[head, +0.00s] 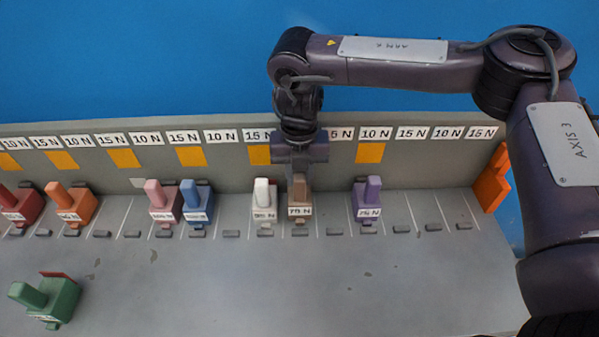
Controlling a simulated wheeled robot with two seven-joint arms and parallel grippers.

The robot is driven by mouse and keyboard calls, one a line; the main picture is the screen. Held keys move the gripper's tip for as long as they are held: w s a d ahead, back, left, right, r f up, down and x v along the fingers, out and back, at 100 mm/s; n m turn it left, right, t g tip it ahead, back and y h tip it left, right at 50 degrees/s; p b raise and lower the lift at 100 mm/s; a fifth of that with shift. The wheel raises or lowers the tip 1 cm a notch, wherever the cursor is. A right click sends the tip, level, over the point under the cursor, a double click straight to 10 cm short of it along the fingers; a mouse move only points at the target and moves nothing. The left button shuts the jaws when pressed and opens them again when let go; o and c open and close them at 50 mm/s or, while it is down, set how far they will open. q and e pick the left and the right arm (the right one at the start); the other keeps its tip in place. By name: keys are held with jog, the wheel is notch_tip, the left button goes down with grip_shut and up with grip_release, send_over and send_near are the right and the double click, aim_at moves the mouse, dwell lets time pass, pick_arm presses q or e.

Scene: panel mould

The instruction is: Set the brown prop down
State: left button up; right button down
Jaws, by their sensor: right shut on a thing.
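The brown prop (300,211) is a block with an upright handle and a white label on its front. It is upright in the row of marked bays, between the white prop (264,207) and the purple prop (368,206). A small dark stop shows just in front of its base. I cannot tell whether its base touches the grey surface. My right gripper (299,176) comes down from above and is shut on the top of the brown prop's handle. The fingertips are partly hard to make out. My left gripper is not in view.
Red (22,210), orange (70,210), pink (162,206) and blue (197,206) props stand further left. A green prop (52,299) lies tilted at the front left. A labelled back wall (220,170) runs behind the bays. The front surface is mostly clear.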

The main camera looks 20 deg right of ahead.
jog(key=shift+f, duration=0.55)
jog(key=c, duration=1.2)
grip_release()
jog(key=shift+o, duration=0.2)
jog(key=shift+r, duration=0.1)
notch_tip(320, 180, up, 13)
jog(key=p, duration=0.1)
